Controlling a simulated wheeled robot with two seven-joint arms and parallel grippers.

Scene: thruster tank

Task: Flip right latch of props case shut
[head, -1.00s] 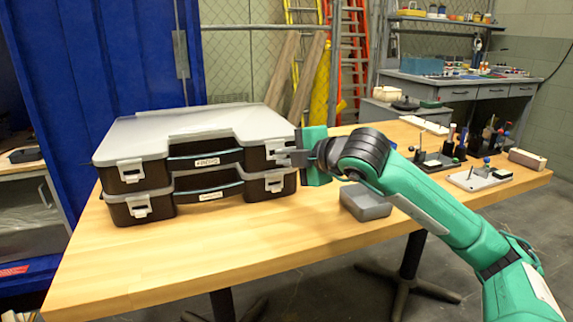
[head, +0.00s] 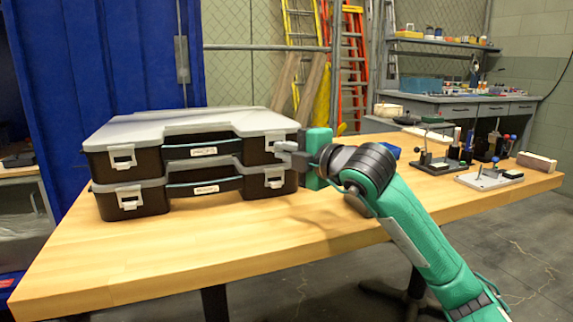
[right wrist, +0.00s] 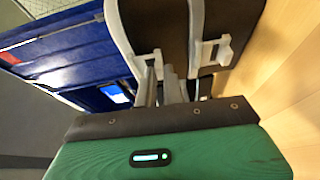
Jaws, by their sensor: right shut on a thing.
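The props case (head: 203,125) is the upper of two stacked black cases with grey lids. Its front label reads PROPS. Its right latch (head: 270,143) is a light grey clip at the right front, partly covered by my fingers. My right gripper (head: 284,151) reaches it from the right, with its fingers shut on the latch. In the right wrist view, the fingers (right wrist: 160,82) are close together at the latch (right wrist: 150,58), whose flap position I cannot tell. The case's left latch (head: 122,157) shows clear. My left gripper is in no view.
The lower case (head: 153,199) has its own right latch (head: 275,178), just below my fingers. The wooden table (head: 180,250) is bare in front of the cases. Small stands and tools (head: 440,160) are on the right part. A blue panel (head: 95,70) stands behind left.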

